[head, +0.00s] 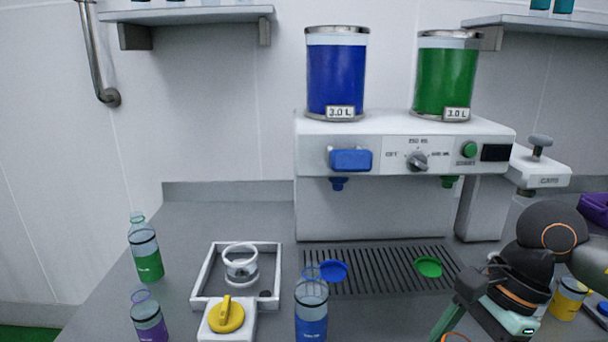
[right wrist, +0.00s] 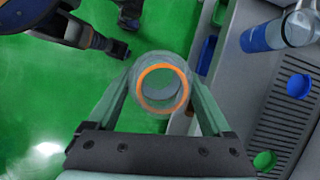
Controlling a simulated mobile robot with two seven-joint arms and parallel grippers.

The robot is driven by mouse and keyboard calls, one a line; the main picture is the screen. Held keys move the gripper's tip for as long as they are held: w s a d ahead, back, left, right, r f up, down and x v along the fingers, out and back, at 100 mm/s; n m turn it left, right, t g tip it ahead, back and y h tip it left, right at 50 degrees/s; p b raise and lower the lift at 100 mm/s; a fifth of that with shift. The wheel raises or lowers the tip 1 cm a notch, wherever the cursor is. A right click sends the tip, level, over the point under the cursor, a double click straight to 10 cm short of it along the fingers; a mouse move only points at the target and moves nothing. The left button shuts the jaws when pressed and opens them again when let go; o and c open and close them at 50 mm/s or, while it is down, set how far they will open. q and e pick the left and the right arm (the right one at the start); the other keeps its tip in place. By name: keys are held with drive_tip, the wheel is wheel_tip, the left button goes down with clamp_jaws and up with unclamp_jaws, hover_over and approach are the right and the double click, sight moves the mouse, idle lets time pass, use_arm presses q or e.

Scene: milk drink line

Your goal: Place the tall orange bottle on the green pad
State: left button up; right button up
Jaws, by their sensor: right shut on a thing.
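The green pad (head: 428,267) lies on the right part of the dark slotted drip grille, clear on top; it also shows in the right wrist view (right wrist: 264,161). My right gripper (right wrist: 160,88) is shut on a clear bottle with an orange ring (right wrist: 162,69), seen from above between the two fingers. The bottle is over the green floor, left of the counter edge in that view. In the head view only a small orange arc of it (head: 453,338) shows at the bottom edge, so its height and label are hidden. My left gripper is not in view.
A blue pad (head: 333,271) lies left on the grille (head: 380,272), with a blue bottle (head: 311,315) in front. The dispenser (head: 400,150) overhangs the grille. Green (head: 147,255) and purple (head: 149,320) bottles and a white tray (head: 198,290) stand left; a yellow bottle (head: 568,300) stands right.

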drive_tip(key=f+n+g+h, duration=0.1)
drive_tip(key=n, duration=0.2)
drive_tip(key=f+n+g, duration=0.1)
drive_tip(key=f+n, duration=0.1)
drive_tip(key=n, duration=0.2)
drive_tip(key=w+f+n+g+h+p, duration=0.1)
drive_tip(key=f+n, duration=0.1)
drive_tip(key=n, duration=0.1)
drive_tip(key=shift+d+f+n+h, duration=0.2)
drive_tip(key=shift+n+h, duration=0.1)
drive_tip(key=shift+n, duration=0.1)
drive_tip(key=f+n+h, duration=0.1)
drive_tip(key=n, duration=0.1)
drive_tip(key=f+n, duration=0.1)
drive_tip(key=n, duration=0.1)
drive_tip(key=shift+d+f+n+g+h, duration=0.2)
drive_tip(key=shift+f+n+g+h, duration=0.1)
drive_tip(key=shift+n+h, duration=0.1)
drive_tip(key=shift+d, duration=0.1)
